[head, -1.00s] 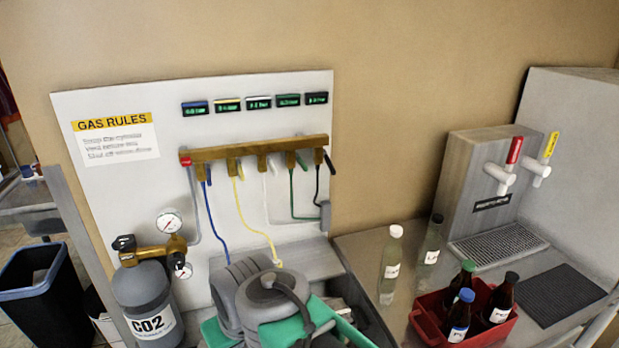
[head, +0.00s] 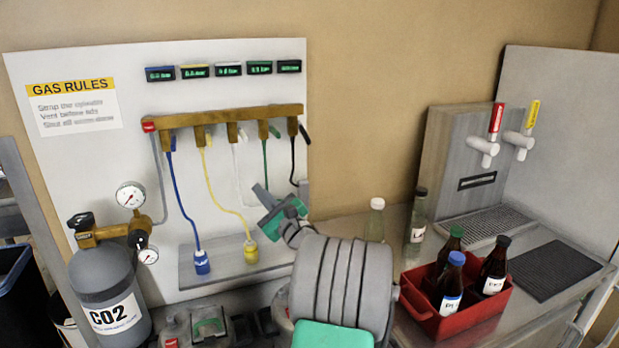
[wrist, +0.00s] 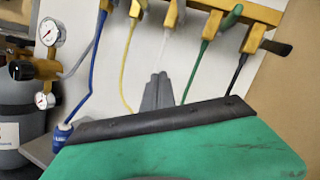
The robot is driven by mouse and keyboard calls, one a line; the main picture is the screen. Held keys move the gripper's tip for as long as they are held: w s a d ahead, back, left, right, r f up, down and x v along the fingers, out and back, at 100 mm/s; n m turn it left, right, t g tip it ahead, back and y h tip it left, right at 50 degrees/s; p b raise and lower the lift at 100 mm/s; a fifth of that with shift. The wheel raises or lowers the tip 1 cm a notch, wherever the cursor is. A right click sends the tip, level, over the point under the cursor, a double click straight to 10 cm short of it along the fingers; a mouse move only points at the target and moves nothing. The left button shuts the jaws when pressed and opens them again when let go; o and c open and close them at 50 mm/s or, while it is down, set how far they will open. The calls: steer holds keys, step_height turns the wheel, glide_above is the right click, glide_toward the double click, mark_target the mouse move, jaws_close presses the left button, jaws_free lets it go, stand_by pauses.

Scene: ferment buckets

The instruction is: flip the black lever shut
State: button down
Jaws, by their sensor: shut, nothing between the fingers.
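The black lever (head: 305,133) is at the right end of the brass manifold (head: 222,118), on the last valve, and slants out down and to the right. In the wrist view the black lever (wrist: 273,47) juts sideways to the right from its valve, above the black hose. My gripper (head: 262,195) is in front of the board, below the manifold and lower left of the black lever. In the wrist view my gripper (wrist: 158,78) has its grey fingers together with nothing between them, apart from the lever.
The green lever (head: 275,131) sits just left of the black one; blue, yellow and white valves follow further left. Hoses hang below. A CO2 cylinder (head: 103,285) stands left. Bottles, a red crate (head: 470,325) and a tap tower (head: 455,160) are on the right counter.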

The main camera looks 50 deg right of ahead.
mark_target(304, 132)
steer(key=s+d+m+h, duration=0.7)
steer(key=s+d+m, duration=0.3)
steer(key=s+d, duration=0.1)
steer(key=w+d+r+p, duration=0.3)
steer(key=w+r+p, duration=0.3)
steer(key=w+r, duration=0.1)
steer(key=shift+d+r, duration=0.35)
steer(key=shift+r, duration=0.25)
steer(key=shift+h, duration=0.3)
steer(key=shift+r+p, duration=0.1)
steer(key=shift+p, duration=0.25)
